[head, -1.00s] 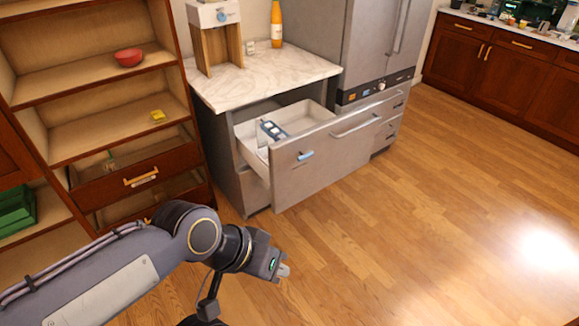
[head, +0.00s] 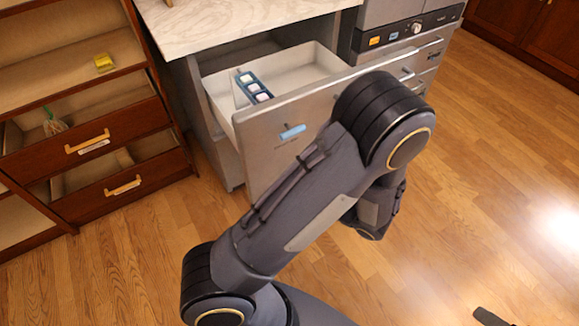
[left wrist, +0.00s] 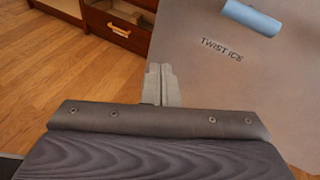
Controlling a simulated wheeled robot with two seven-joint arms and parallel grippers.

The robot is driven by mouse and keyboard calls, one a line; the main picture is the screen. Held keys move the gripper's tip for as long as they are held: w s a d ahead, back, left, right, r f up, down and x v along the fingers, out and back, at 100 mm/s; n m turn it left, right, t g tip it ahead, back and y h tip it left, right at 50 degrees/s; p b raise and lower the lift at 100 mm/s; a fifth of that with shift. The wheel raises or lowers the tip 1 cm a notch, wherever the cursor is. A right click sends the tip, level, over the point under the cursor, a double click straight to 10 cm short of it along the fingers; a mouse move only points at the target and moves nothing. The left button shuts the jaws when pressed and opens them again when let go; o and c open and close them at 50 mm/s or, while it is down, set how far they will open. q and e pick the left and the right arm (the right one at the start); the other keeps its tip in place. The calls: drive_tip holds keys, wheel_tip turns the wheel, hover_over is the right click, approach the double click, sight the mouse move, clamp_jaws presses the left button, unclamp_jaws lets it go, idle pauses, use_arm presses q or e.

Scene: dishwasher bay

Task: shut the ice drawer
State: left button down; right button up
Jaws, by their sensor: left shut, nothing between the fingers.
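The ice drawer (head: 262,150) stands pulled out under the marble counter. Its white inside shows, with a dark blue tray (head: 254,87) of pale pieces at the left. The grey drawer front carries a light blue bar (head: 293,132). My left arm covers the front's right part in the head view and hides my left gripper. In the left wrist view, my left gripper (left wrist: 161,72) is shut and empty, at the left edge of the drawer front (left wrist: 235,80), which reads "TWIST ICE". I cannot tell whether the fingers touch it.
A wooden shelf unit with drawers (head: 85,145) stands at the left, one holding a small bag-like item (head: 54,124). The marble counter (head: 215,22) is above the ice drawer. An appliance with a control panel (head: 395,33) is at its right.

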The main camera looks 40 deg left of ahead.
sight(283, 148)
use_arm(q)
drive_tip(key=w+d+f+m+t+y+b, duration=0.2)
drive_tip(key=w+d+f+m+t, duration=0.15)
drive_tip(key=f+m+t, duration=0.2)
drive_tip(key=shift+t, duration=0.35)
drive_tip(key=x, duration=0.9)
drive_tip(key=r+x, duration=0.1)
drive_tip(key=x, duration=0.4)
drive_tip(key=shift+w+a+r, duration=0.1)
drive_tip(key=shift+w, duration=0.2)
use_arm(e)
wheel_tip(283, 148, down, 3)
drive_tip(key=shift+s+f, duration=0.1)
drive_tip(key=shift+s, duration=0.05)
